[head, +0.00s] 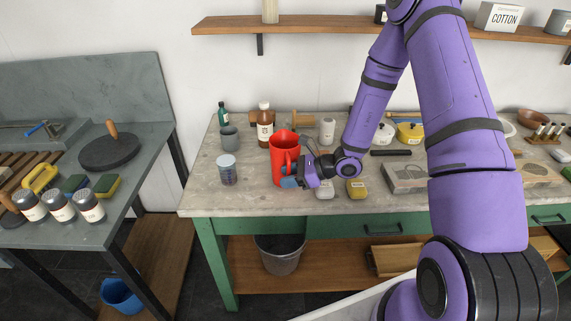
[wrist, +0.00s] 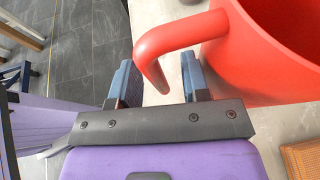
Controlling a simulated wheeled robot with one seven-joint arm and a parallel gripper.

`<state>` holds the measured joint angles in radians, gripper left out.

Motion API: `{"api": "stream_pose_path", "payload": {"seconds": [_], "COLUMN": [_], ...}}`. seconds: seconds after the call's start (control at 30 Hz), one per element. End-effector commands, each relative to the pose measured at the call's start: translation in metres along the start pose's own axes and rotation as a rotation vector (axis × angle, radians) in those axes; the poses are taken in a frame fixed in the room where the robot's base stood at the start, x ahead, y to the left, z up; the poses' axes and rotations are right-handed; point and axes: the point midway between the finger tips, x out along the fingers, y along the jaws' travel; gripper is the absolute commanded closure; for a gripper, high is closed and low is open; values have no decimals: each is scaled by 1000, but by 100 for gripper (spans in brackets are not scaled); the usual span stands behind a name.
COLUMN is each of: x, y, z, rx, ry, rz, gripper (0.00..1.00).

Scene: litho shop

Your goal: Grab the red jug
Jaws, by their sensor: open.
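The red jug (head: 281,148) stands upright on the bench, its handle on the right side, toward my gripper (head: 293,182). In the wrist view the jug (wrist: 262,60) fills the upper right, and its handle (wrist: 178,38) curves down to the left. My gripper (wrist: 159,72) is open, with one blue-grey finger on each side of the handle's free end in this view. I see no finger closed on the handle. Whether a finger touches it, I cannot tell.
A measuring beaker (head: 227,172), a brown bottle (head: 265,125) and a grey cup (head: 229,138) stand left of and behind the jug. A pale block (head: 324,190) and a yellow one (head: 357,188) lie right of my gripper. The bench's front edge (head: 270,212) is close.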

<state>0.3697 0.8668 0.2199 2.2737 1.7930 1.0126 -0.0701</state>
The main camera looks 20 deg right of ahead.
Motion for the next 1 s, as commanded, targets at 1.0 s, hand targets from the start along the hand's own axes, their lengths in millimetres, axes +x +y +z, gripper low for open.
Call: {"api": "stream_pose_path", "payload": {"seconds": [1.0], "x": [-7], "y": [-1], "z": [16], "rx": [-3], "ry": [-1], "rz": [-1], "gripper": [100]}}
